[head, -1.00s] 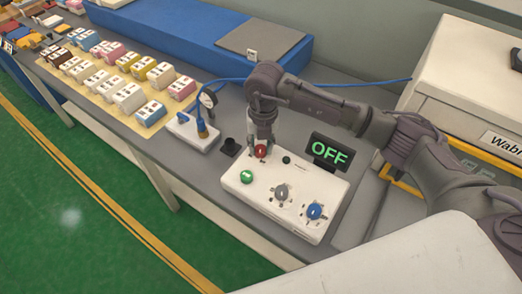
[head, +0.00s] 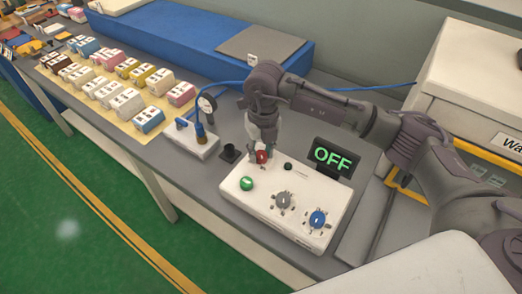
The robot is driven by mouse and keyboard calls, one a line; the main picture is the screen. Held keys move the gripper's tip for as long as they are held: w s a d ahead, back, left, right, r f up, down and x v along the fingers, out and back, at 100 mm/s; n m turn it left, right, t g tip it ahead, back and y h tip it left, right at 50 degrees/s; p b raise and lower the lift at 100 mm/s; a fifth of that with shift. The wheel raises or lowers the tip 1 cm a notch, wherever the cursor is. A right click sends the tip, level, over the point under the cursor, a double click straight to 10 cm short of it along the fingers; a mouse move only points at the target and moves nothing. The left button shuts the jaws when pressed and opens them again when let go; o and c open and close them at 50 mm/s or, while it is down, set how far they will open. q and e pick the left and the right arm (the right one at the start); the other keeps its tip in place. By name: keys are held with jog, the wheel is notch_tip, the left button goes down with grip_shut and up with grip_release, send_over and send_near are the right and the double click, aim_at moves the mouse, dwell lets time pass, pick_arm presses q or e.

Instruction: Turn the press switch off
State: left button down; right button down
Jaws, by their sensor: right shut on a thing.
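The press switch is a white control box (head: 270,212) on the grey table, with a green button (head: 246,183), a grey knob (head: 283,201) and a blue knob (head: 317,219). A red button (head: 261,157) sits at its back left corner. A small display (head: 332,157) behind the box reads OFF in green. My right gripper (head: 262,150) points down at the red button, its fingers shut on it. The fingertips partly hide the button. My left gripper is not in view.
A white unit with a gauge and blue hose (head: 192,138) stands left of the box. Several small coloured blocks (head: 105,90) lie on a yellow mat further left. A blue mattress-like slab (head: 190,45) lies behind. A white case (head: 470,75) stands at right.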

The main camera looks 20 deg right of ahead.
aim_at(263, 152)
jog(key=c, duration=0.8)
grip_release()
jog(key=shift+r, duration=0.1)
jog(key=r, duration=1.2)
jog(key=shift+d, duration=0.25)
jog(key=shift+f, duration=0.1)
